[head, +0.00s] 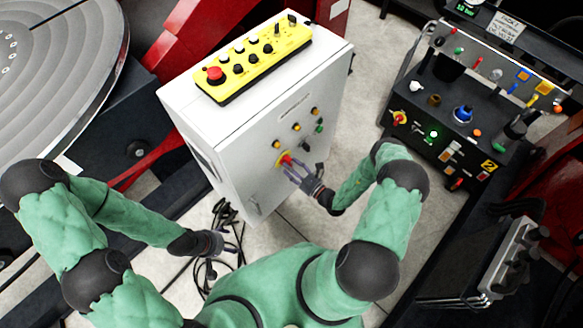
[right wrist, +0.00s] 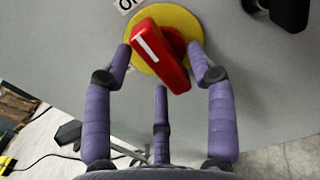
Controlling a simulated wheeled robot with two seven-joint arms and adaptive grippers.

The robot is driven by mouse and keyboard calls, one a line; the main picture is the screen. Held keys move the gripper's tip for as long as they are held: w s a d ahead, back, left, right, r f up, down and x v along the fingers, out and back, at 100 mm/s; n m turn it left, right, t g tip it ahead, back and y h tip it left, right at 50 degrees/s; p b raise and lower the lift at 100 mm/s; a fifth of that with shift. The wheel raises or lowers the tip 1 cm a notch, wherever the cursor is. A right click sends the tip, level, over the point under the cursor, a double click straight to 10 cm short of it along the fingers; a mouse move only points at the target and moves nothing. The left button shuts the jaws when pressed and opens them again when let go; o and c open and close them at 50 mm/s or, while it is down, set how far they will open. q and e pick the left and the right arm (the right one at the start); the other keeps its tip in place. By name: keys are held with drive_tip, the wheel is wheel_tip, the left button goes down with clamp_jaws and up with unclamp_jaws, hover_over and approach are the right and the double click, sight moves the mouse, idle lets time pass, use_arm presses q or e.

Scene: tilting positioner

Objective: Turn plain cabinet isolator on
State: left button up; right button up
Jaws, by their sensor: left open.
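The plain cabinet (head: 235,150) is a light grey box. Its isolator (head: 284,161) is a red handle on a round yellow plate, on the front face. In the right wrist view the red handle (right wrist: 160,55) with a white line slants from upper left to lower right. A partly cut-off label (right wrist: 127,4) is above the plate. My right gripper (head: 291,171) is at the isolator, its purple fingers (right wrist: 160,65) spread around the handle with small gaps beside it. Its fingertips lie near the yellow plate. My left gripper (head: 212,248) is open and empty, low left of the cabinet.
A yellow control box (head: 255,55) with a red button lies on the cabinet top. Several small knobs sit above and right of the isolator. Cables (head: 225,225) lie on the floor by my left gripper. A dark panel bench (head: 455,120) stands at the right.

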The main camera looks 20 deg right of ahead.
drive_tip(key=v, duration=1.2)
idle(0.6)
drive_tip(key=s+a+n+g+y, duration=0.1)
drive_tip(key=a+n+g+y, duration=0.35)
drive_tip(key=a, duration=0.35)
drive_tip(key=s+a+r+n+g, duration=0.1)
drive_tip(key=s+a+n+g, duration=0.9)
drive_tip(key=s+n+g, duration=0.45)
drive_tip(key=w+r+n+t+h, duration=0.2)
drive_tip(key=w+r+n+h, duration=0.2)
drive_tip(key=n, duration=0.6)
drive_tip(key=w+h, duration=0.2)
drive_tip(key=h, duration=0.1)
drive_tip(key=shift+w+d+t, duration=0.35)
drive_tip(key=shift+t, duration=0.05)
